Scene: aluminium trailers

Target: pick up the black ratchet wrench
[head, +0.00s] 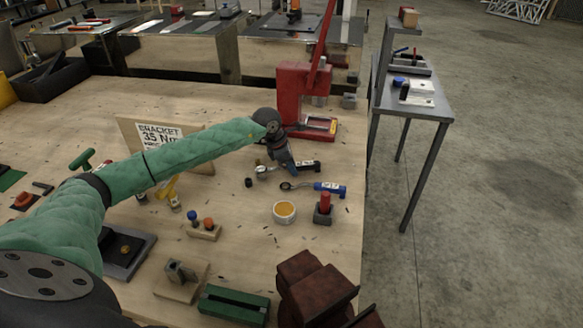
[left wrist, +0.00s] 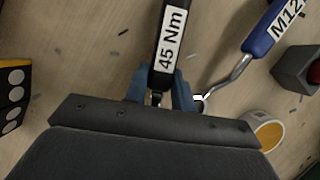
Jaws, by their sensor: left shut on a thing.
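The black ratchet wrench (head: 303,166) lies at the right side of the wooden bench in the head view, with a white label on its handle. In the left wrist view, the black handle (left wrist: 168,40) reads "45 Nm" and runs up from between the blue fingers. My left gripper (left wrist: 159,92) is shut on this handle. In the head view, my left gripper (head: 287,164) points down at the wrench and hides part of it. I cannot tell whether the wrench touches the bench. My right gripper does not show.
A blue-handled wrench labelled M12 (head: 327,187) lies just in front. Nearby are a white cup with yellow contents (head: 285,211) and a grey block with a red top (head: 324,212). A red press (head: 294,88) stands behind. A sign board (head: 190,150) stands left, behind my arm.

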